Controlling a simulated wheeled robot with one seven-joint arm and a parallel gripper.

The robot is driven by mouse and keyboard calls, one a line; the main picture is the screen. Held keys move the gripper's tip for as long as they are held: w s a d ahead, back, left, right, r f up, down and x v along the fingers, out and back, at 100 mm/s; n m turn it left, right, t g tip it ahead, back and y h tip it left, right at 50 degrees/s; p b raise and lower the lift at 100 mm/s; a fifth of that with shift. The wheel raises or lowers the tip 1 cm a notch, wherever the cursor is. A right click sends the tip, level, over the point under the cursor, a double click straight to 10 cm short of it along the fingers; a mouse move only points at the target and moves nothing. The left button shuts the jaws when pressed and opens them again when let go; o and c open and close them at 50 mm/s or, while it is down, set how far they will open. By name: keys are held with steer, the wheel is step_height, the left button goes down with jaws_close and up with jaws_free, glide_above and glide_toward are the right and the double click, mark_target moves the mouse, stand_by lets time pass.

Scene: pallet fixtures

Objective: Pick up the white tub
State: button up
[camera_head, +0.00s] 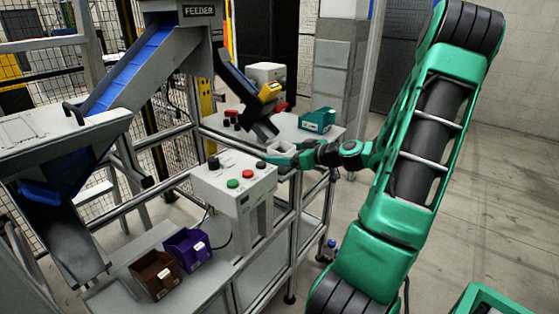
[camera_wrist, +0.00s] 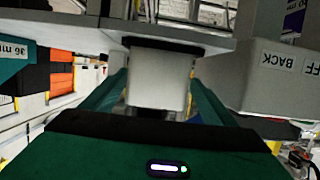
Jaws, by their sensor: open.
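The white tub (camera_wrist: 158,82) stands in the middle of the wrist view, pale-sided with a dark band at its top. The two green fingers of my gripper (camera_wrist: 160,98) lie on either side of it. The gripper is open, with the tub between the fingers; I cannot tell whether either finger touches it. In the head view my gripper (camera_head: 284,157) reaches in from the right at the table edge, beside the button box. A small pale shape there, partly covered by the gripper, appears to be the tub (camera_head: 283,146).
A grey button box (camera_head: 232,190) stands just left of my gripper; its labelled side (camera_wrist: 270,75) fills the wrist view's right. A teal bin (camera_head: 318,120) sits behind on the table. Brown (camera_head: 154,275) and purple (camera_head: 186,249) bins stand lower left, below the feeder chutes (camera_head: 135,65).

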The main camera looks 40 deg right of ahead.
steer(key=x, duration=0.4)
steer(key=shift+w+d, duration=0.2)
steer(key=shift+r, duration=0.1)
steer(key=c, duration=1.2)
steer(key=shift+r, duration=0.1)
